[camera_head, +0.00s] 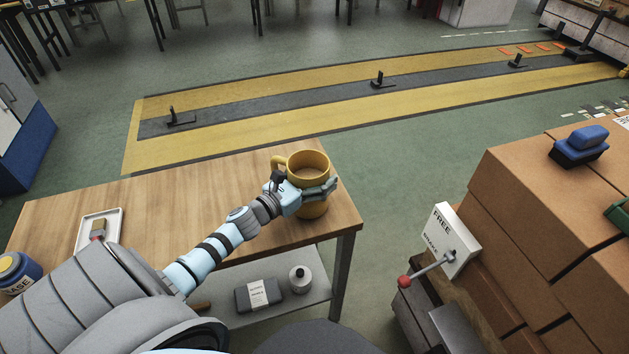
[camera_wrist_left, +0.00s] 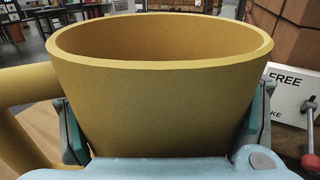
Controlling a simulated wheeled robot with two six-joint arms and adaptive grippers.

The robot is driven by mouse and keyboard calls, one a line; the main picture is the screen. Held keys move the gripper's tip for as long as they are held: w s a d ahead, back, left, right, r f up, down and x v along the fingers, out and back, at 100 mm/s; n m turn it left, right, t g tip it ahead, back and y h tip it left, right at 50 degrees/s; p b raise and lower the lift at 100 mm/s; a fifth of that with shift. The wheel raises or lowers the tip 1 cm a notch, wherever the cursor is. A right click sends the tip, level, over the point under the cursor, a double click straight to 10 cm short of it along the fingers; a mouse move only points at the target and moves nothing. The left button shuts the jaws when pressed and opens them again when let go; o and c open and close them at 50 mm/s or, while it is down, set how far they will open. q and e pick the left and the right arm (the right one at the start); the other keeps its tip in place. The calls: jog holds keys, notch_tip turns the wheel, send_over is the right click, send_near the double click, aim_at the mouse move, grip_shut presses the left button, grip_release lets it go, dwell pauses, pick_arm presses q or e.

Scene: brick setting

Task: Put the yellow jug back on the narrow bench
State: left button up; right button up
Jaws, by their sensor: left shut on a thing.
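The yellow jug (camera_head: 309,161) is upright at the right end of the wooden-topped narrow bench (camera_head: 182,206) in the head view. My left gripper (camera_head: 308,188) is shut around the jug's body, below its rim, with a finger on each side. In the left wrist view the jug (camera_wrist_left: 160,95) fills the middle, with its opening empty as far as I see and its handle at the left. I cannot tell whether the jug's base touches the bench top. My right gripper is not in view.
A white tray (camera_head: 85,246) and a blue-and-yellow tin (camera_head: 19,271) are on the bench's left part. A lower shelf (camera_head: 228,314) holds a dark box (camera_head: 258,295) and a small round container (camera_head: 300,279). Stacked cartons (camera_head: 528,180) and a lever with a white sign (camera_head: 447,239) stand right.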

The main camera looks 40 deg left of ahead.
pick_arm(q)
jog(key=shift+f, duration=0.35)
jog(key=shift+f, duration=0.15)
jog(key=o, duration=1.3)
